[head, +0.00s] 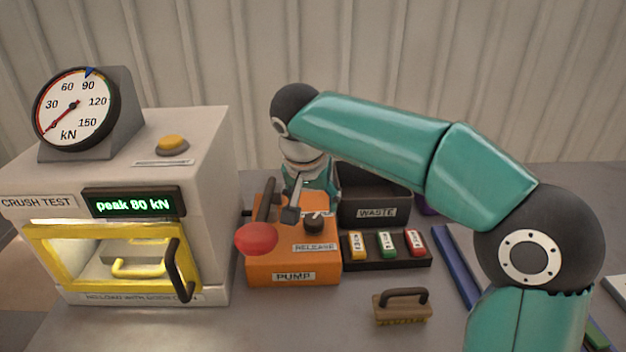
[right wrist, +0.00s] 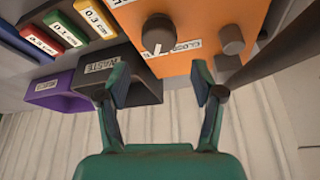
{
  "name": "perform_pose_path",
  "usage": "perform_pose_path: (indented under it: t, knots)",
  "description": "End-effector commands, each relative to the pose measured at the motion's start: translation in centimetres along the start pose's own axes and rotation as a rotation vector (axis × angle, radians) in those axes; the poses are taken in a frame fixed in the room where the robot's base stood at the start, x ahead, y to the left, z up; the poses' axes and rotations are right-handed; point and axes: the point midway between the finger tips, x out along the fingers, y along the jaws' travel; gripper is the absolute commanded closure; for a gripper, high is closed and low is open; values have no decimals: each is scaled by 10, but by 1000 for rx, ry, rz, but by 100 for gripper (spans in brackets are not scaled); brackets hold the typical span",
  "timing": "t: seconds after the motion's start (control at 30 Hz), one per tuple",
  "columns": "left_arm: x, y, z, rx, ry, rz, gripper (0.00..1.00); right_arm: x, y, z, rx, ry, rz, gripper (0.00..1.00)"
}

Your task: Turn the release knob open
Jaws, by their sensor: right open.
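The release knob (head: 314,222) is a small dark round knob on top of the orange pump box (head: 262,265), behind the RELEASE label. In the right wrist view the knob (right wrist: 158,30) shows a white pointer mark, with a partly readable label beside it. My right gripper (right wrist: 160,80) is open and empty, its two fingers spread short of the knob and not touching it. In the head view the right gripper (head: 312,178) is behind the pump box, partly hidden by my wrist and the pump parts. My left gripper is not in view.
A black waste bin (head: 374,195) and a rack of coloured blocks (head: 386,250) are to the right. The crush press (head: 215,150) reads peak 80 kN.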

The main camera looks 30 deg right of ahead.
Motion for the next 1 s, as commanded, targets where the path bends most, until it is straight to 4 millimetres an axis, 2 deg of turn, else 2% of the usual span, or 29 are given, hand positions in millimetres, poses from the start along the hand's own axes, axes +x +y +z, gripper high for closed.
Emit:
perform_pose_path:
  t: [0.13,0.33,1.0]
  knots:
    - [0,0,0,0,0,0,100,-26,-1,-11,2,1,-4,33]
    - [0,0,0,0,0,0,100,-44,-1,-18,0,-1,-1,33]
    - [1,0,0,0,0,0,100,-49,-1,-20,-1,-1,0,33]
